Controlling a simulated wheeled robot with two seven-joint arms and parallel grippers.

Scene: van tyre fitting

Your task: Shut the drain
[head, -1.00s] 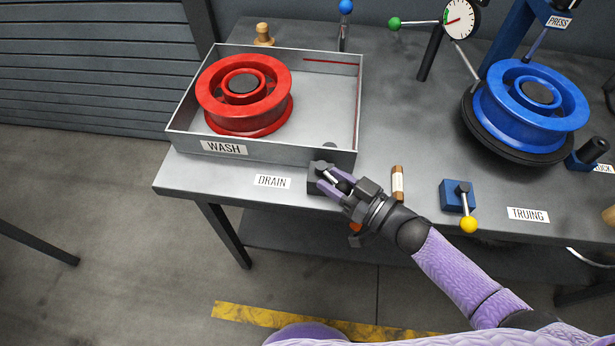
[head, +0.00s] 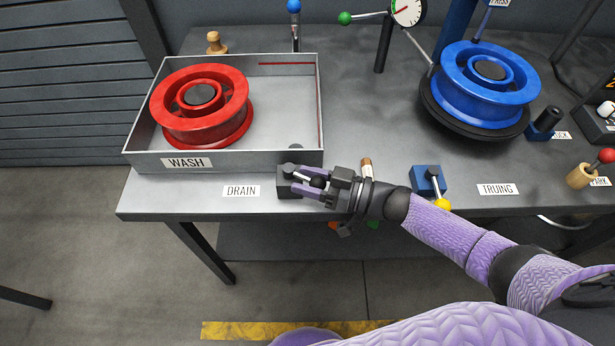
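The drain valve is a dark block (head: 288,189) at the table's front edge, right of the DRAIN label (head: 241,191). Its short metal lever points right and ends in a black knob (head: 318,182). My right gripper (head: 308,181) reaches in from the right, with one purple finger on each side of the knob. It looks shut on the lever, though the fingers hide part of the knob. The grey WASH tray (head: 145,163) stands just behind, with a red wheel rim (head: 200,105) in it and a dark round drain spot near its front right corner. My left gripper is not in view.
A brown-and-white cylinder (head: 366,166) stands partly hidden behind my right wrist. Right of it are a blue valve with a yellow knob (head: 442,204) and a blue rim (head: 490,85) on a black base. A wooden peg (head: 215,43) stands behind the tray.

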